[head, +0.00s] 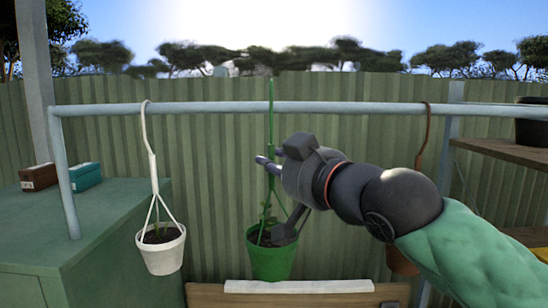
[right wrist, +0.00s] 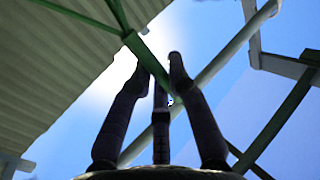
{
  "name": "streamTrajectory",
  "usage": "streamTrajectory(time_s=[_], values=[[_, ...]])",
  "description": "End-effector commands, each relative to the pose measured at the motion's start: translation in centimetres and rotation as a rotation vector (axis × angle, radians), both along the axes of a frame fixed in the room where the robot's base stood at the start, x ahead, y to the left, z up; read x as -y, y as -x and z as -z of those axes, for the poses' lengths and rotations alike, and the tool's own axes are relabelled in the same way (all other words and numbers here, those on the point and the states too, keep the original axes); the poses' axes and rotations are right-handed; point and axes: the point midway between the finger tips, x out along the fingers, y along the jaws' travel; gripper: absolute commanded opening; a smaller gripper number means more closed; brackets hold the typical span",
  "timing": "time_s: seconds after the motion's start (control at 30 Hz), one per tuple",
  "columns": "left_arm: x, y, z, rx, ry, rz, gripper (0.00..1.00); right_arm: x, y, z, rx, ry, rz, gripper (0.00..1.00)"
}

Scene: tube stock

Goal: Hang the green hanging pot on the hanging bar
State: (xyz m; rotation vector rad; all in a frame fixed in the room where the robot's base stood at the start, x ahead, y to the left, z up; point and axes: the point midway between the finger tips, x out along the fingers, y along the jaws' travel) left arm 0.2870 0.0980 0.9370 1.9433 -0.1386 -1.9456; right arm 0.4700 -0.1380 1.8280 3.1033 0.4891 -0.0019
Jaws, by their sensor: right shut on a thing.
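The green hanging pot (head: 272,262) is upright, with a plant inside and a green hanger stem (head: 271,130) rising from it. The stem crosses in front of the pale blue-grey hanging bar (head: 350,108) and its top shows above the bar. I cannot tell whether its hook is over the bar or touching it. My right gripper (head: 264,164) is shut on the green stem below the bar. In the right wrist view the fingers (right wrist: 160,72) close at the green stem (right wrist: 147,57), and the bar (right wrist: 215,65) runs behind. My left gripper is out of view.
A white pot (head: 161,250) hangs on the bar at the left. A brown pot (head: 401,262) hangs at the right, partly hidden by my arm. A green cabinet (head: 95,225) stands at the left, and a wooden shelf (head: 500,150) at the right. A wooden board lies below.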

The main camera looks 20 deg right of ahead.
Motion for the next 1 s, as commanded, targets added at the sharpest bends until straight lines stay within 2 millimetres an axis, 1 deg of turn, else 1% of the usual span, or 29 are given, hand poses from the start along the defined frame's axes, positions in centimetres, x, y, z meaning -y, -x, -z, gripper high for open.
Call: streamTrajectory(time_s=[0.03,0.7,0.8,1.0], values=[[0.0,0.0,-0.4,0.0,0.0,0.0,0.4,0.2,-0.3,-0.3,0.002,0.0,0.003,0.0],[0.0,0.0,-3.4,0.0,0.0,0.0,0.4,1.5,-4.7,-0.3,0.003,-0.002,0.004,0.0],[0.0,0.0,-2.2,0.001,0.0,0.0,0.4,1.5,-4.5,0.8,0.005,-0.002,0.002,0.0],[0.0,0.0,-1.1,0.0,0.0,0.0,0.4,1.4,-4.5,1.9,0.005,-0.002,0.002,0.0]])
